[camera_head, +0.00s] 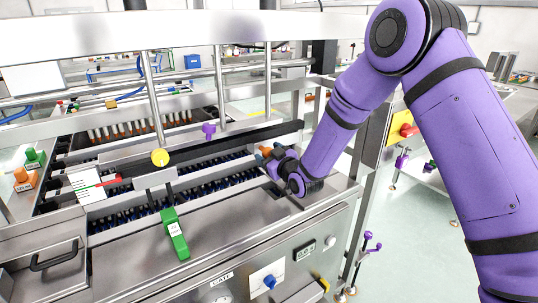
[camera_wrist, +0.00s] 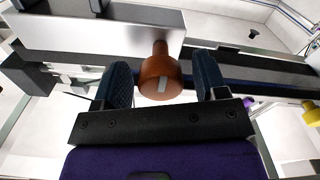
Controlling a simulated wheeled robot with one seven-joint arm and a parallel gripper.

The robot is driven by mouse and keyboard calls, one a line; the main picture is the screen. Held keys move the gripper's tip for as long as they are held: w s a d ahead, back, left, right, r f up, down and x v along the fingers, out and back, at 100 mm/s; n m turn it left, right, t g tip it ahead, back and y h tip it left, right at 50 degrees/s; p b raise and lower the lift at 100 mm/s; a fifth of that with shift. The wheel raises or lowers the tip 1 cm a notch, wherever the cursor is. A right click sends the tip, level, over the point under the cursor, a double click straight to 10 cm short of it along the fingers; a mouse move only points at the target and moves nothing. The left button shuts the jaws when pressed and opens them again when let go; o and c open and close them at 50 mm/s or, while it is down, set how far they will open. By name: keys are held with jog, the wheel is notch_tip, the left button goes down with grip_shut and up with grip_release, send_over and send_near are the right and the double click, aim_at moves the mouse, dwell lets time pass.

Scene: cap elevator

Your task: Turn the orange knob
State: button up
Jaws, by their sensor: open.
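The orange knob (camera_wrist: 159,73) is a round, brown-orange cap with a pale mark on its face and a narrower stem behind it. In the wrist view it lies between the two dark fingers of my gripper (camera_wrist: 164,84), with a visible gap on each side. In the head view only a small part of the orange knob (camera_head: 265,151) shows beside my gripper (camera_head: 272,160), at the right end of the machine's rail. My gripper is open and holds nothing. Whether the fingers reach past the knob's face is hard to tell.
A yellow knob (camera_head: 160,157) and a purple knob (camera_head: 208,130) sit on the machine to the left. A green handle (camera_head: 175,234) stands at its front. A metal plate (camera_wrist: 100,38) and dark rails lie close behind the knob in the wrist view.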

jog(key=c, duration=0.9)
